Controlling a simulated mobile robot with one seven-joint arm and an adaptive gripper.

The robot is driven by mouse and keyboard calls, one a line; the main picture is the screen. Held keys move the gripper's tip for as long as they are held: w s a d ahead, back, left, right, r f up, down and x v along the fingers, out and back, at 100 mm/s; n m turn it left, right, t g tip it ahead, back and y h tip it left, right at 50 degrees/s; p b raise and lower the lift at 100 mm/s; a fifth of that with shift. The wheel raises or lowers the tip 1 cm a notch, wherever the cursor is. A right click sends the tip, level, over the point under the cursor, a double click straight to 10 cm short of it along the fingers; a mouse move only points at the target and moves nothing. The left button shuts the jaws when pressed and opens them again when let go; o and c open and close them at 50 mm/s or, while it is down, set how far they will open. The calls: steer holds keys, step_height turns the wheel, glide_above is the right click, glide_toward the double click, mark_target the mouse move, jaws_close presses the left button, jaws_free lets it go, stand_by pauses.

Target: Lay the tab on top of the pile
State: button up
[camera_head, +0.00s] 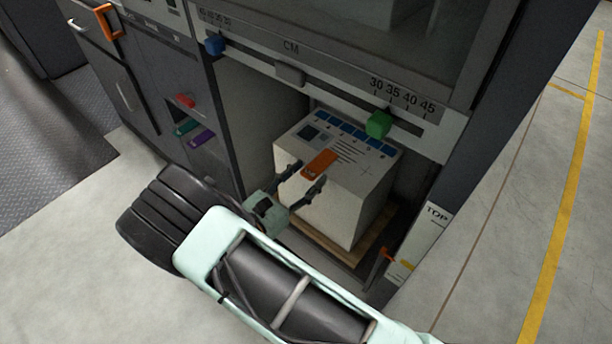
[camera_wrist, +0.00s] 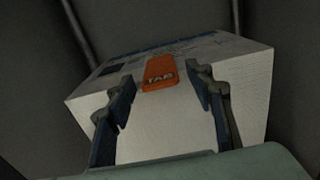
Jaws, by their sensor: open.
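The orange tab (camera_head: 319,164) lies on the top sheet of the paper pile (camera_head: 345,199), near its front edge. In the wrist view the tab (camera_wrist: 159,72) shows the letters TAB, and its near end reaches the pile's front edge. My gripper (camera_head: 304,177) is open, its two dark fingers apart at the front of the pile. In the wrist view the fingers of my gripper (camera_wrist: 162,96) stand to either side of the tab's near end, with a gap on each side. The pile (camera_wrist: 250,92) has a printed top sheet.
The pile stands on a wooden pallet (camera_head: 370,246) inside a dark machine bay, with walls close on both sides. A scale bar with a green slider (camera_head: 379,124) and a blue slider (camera_head: 214,44) crosses above it.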

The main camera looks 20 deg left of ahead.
steer(key=p+v, duration=0.1)
steer(key=v, duration=1.1)
steer(key=shift+s+a+r, duration=0.1)
steer(key=shift+s, duration=0.05)
